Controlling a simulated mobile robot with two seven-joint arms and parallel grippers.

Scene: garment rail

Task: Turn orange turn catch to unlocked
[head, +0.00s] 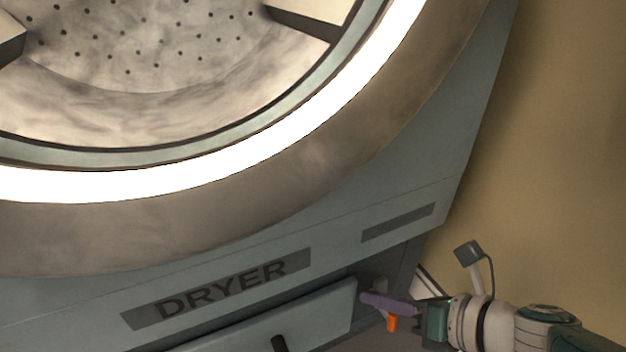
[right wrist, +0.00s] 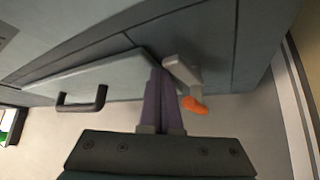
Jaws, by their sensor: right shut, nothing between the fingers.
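The turn catch shows in the right wrist view as a pale grey lever (right wrist: 184,74) with an orange tip (right wrist: 194,105), mounted on the grey panel just right of a flap. In the head view its orange tip (head: 392,323) shows below my right gripper's fingers. My right gripper (head: 366,298) has purple fingers and is shut with nothing between them. In the right wrist view the fingers (right wrist: 161,80) stand close beside the lever on its left; I cannot tell whether they touch it. My left gripper is not in view.
The dryer front carries a DRYER label (head: 222,289) and a large round drum opening with a bright ring (head: 240,168). A light flap (right wrist: 105,75) with a dark handle (right wrist: 82,98) lies left of the catch. A tan wall (head: 570,150) is at the right.

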